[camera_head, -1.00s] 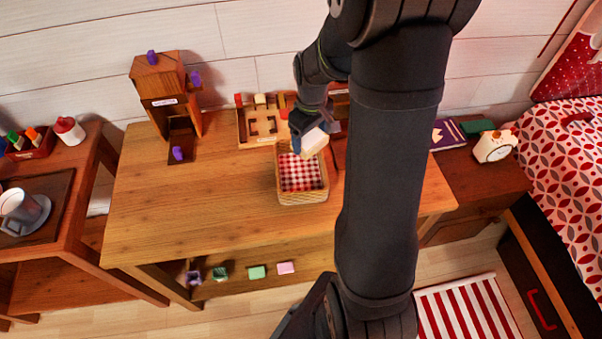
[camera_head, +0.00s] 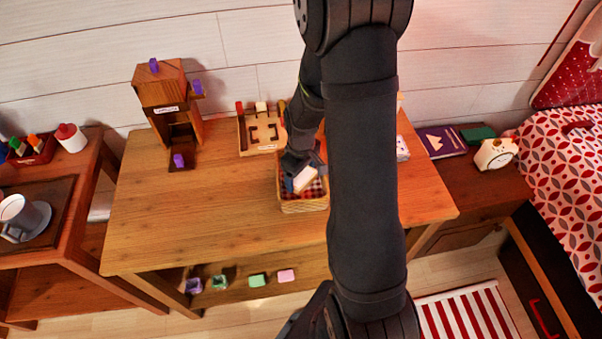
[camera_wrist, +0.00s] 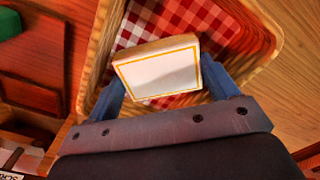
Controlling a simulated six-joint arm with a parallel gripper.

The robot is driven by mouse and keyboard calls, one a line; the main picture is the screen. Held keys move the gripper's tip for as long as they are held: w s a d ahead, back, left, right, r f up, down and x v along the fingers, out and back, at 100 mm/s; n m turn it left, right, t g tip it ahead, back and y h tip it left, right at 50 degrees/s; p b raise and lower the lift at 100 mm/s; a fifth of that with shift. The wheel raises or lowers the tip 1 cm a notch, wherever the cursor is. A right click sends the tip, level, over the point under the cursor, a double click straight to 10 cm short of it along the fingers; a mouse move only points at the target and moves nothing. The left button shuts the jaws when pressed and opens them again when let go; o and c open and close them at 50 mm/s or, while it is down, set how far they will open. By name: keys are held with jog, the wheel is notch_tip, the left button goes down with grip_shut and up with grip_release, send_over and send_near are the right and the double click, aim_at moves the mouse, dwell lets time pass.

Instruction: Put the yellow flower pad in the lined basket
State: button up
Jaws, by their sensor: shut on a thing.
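My gripper (camera_head: 298,178) is shut on a pale pad (camera_head: 304,181) and holds it over the lined basket (camera_head: 305,206). In the wrist view the gripper's (camera_wrist: 165,82) blue fingers grip the pad (camera_wrist: 160,75) at both sides. Its visible face is whitish with a thin yellow border; no flower shows on it. The wicker basket (camera_wrist: 268,66) has a red and white checked lining behind the pad. The pad is tilted and appears at or just inside the rim; I cannot tell whether it touches the lining. The arm hides part of the basket's right side.
A wooden tray with blocks (camera_head: 262,133) stands behind the basket. A small wooden tower (camera_head: 163,95) with purple pieces is at the back left. Several coloured pieces lie on the lower shelf (camera_head: 233,290). The tabletop left of the basket (camera_head: 200,220) is clear.

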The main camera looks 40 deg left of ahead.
aim_at(301, 176)
jog(key=shift+f, duration=0.2)
jog(key=shift+f, duration=0.2)
jog(key=o, duration=1)
jog(key=shift+c, duration=0.2)
notch_tip(301, 176, up, 12)
jog(key=shift+r, duration=0.2)
notch_tip(301, 176, down, 12)
jog(key=shift+f, duration=0.2)
jog(key=shift+r, duration=0.15)
